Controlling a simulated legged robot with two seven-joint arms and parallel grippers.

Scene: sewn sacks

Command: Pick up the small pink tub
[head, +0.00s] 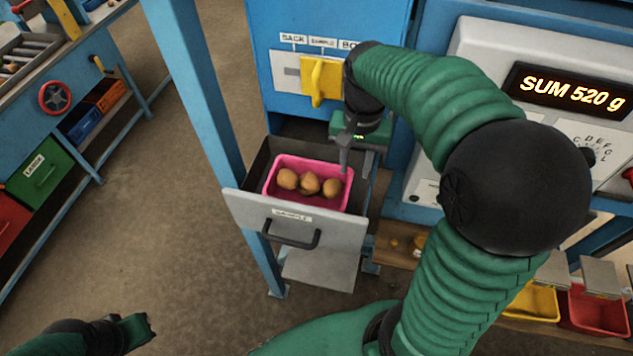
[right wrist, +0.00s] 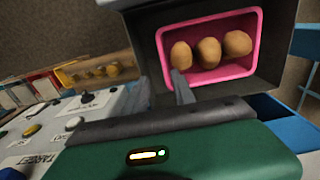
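The small pink tub (head: 277,192) sits inside an open grey drawer labelled SAMPLE (head: 243,212) and holds three brown potatoes. It also shows in the right wrist view (right wrist: 255,40). My right gripper (head: 344,165) points down at the tub's right rim in the head view. In the right wrist view a grey finger (right wrist: 182,88) reaches the tub's near rim, by the left potato.
A blue cabinet with a yellow handle (head: 321,80) stands behind the drawer. A blue post (head: 205,90) is left of it. A scale display (head: 570,90) reads SUM 520 g at the right. Yellow (head: 532,300) and red (head: 598,312) bins sit lower right. Open floor lies left.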

